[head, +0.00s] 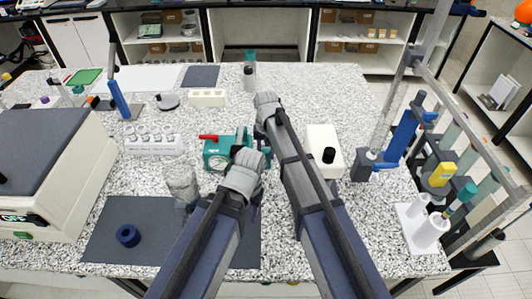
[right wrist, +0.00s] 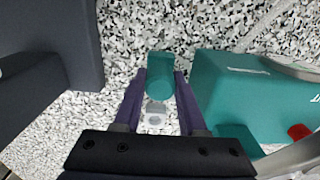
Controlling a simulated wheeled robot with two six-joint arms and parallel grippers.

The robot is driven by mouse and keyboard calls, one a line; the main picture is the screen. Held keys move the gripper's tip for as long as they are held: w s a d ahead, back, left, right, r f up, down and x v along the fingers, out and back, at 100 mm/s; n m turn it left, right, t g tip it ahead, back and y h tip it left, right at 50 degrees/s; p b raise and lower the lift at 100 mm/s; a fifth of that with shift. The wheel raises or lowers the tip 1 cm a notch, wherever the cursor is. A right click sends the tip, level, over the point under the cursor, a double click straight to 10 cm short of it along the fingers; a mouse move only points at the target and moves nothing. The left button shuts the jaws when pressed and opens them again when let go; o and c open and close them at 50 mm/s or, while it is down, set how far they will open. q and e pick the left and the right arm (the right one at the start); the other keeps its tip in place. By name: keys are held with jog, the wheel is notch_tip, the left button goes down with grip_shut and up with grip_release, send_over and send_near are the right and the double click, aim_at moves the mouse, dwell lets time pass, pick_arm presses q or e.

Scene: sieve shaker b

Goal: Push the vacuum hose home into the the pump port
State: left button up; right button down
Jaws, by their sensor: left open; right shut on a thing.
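The teal pump (head: 217,158) stands mid-table with a red lever and a round gauge; its body also shows in the right wrist view (right wrist: 235,95). My right gripper (head: 262,143) is just beside the pump. In the right wrist view it is shut on a short teal cylinder (right wrist: 160,75), apparently the vacuum hose end. A pale grey fitting (right wrist: 156,112) sits between the fingers below it. I cannot tell whether it is the port, or whether cylinder and port touch. My left gripper (head: 256,198) is open, nearer the front; its fingers are mostly hidden by its wrist.
A clear ribbed glass (head: 181,181) stands left of the pump. A dark mat (head: 103,240) bears a blue ring (head: 128,236). A white box with a black knob (head: 321,140) stands right of my right arm. A rack of white cups (head: 155,148) lies left.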

aim_at(266, 151)
pick_arm(q)
jog(key=shift+f, duration=0.25)
pick_arm(e)
jog(key=shift+f, duration=0.25)
jog(key=shift+c, duration=1.9)
grip_release()
pick_arm(q)
jog(key=shift+r, duration=0.1)
pick_arm(e)
jog(key=shift+r, duration=0.1)
notch_tip(266, 151, up, 8)
jog(key=p, duration=0.7)
jog(key=shift+p, duration=0.35)
pick_arm(q)
notch_tip(266, 151, up, 8)
jog(key=shift+f, duration=0.2)
pick_arm(e)
jog(key=shift+f, duration=0.2)
